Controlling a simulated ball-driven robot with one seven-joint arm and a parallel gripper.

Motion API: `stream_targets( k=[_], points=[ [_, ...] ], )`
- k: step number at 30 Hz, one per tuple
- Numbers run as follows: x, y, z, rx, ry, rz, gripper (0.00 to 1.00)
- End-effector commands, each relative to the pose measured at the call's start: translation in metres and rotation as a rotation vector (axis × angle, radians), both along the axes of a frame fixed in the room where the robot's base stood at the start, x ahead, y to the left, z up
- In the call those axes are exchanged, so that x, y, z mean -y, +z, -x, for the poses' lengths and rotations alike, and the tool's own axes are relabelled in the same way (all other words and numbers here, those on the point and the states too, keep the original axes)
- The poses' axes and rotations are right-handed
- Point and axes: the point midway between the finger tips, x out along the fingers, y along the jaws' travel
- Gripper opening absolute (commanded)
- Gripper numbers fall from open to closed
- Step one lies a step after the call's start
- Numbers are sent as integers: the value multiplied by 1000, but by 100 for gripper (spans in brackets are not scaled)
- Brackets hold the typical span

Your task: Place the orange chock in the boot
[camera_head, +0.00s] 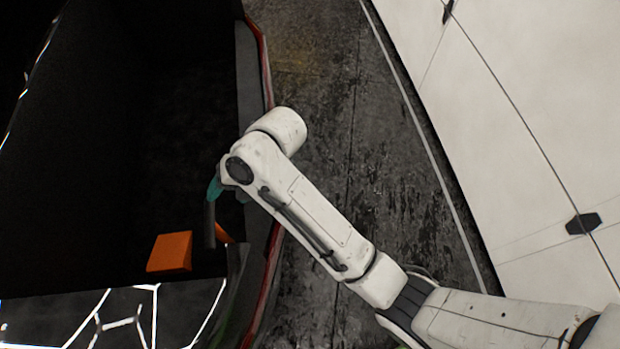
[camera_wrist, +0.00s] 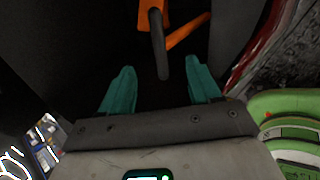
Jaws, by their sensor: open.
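The orange chock (camera_head: 170,252) sits inside the dark boot (camera_head: 150,140), near its lower right corner in the head view. The chock also shows at the top of the wrist view (camera_wrist: 149,17), with a dark grey bar (camera_wrist: 158,45) and a slanting orange part beside it. My gripper (camera_wrist: 160,66) is open, its teal fingers apart. The bar's end lies between the fingertips in the picture; I see no finger closed on it. In the head view one teal finger (camera_head: 214,187) shows above the chock, inside the boot opening. The chock's underside is hidden.
The boot's red-edged rim (camera_head: 266,75) runs beside my arm. Stained dark floor (camera_head: 335,110) lies to its right, then a white panelled surface (camera_head: 530,110). A green object (camera_wrist: 285,125) stands at the right of the wrist view.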

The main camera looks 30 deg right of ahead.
Motion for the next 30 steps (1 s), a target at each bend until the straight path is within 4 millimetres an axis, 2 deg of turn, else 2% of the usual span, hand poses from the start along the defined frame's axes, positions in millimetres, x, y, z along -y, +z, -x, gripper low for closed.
stream_targets(
  k=[5,8,14,19,24,30],
  points=[
    [7,-4,4,-33,-58,-2,62],
    [26,-14,16,-117,-213,-7,62],
    [87,-40,60,-376,-754,-29,62],
    [140,-56,106,-566,-1264,-61,62],
    [190,-63,158,-706,-1790,-114,62],
    [239,-62,218,-779,-2365,-207,62]
  ],
)
